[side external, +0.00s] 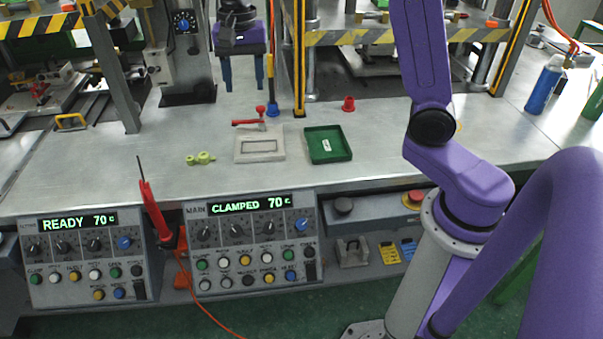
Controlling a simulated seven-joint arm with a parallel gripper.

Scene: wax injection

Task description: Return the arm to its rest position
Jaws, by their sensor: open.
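My gripper (243,88) hangs fingers-down at the upper middle of the side external view, with two blue fingers apart and nothing between them. It is above the metal bench (400,180), clear of the objects on it. My purple arm rises out of the top of the picture from its base at the right. The stretch between the upper link and the gripper is out of view.
A pale mould plate (242,151), a green tray (315,157) holding a small white piece (326,145), and yellow-green pieces (200,158) lie on the bench. A striped post (299,60) stands right of my gripper. A left panel (60,260) reads READY, another (225,232) CLAMPED.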

